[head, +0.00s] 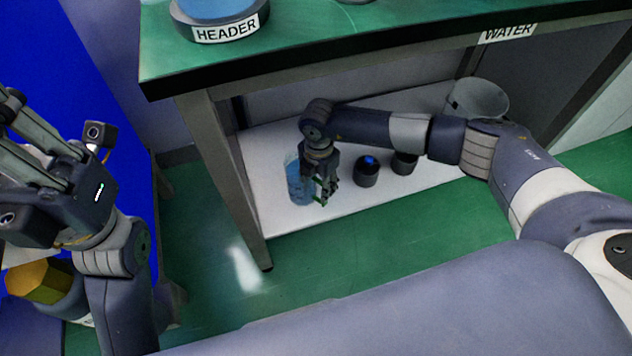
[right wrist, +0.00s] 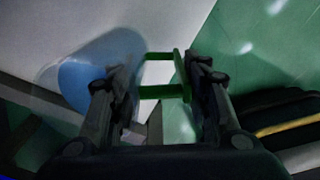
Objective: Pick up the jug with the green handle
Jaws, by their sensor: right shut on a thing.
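The jug (head: 296,182) is blue and see-through, and stands on the white lower shelf (head: 262,172) under the green table. In the right wrist view the jug (right wrist: 88,75) is at left, with its green handle (right wrist: 165,92) sticking out between the fingers. My right gripper (head: 322,195) reaches down beside the jug, shut on the green handle; its fingers (right wrist: 165,75) lie on either side of it in the wrist view. My left gripper (head: 22,140) is at the far left, away from the jug, its fingertips partly cut off by the frame edge.
Two dark cups (head: 366,174) (head: 404,164) stand on the shelf right of the jug. A grey bucket (head: 478,97) is farther right. The green tabletop (head: 330,50) hangs above my right forearm. A table leg (head: 232,180) stands left of the jug.

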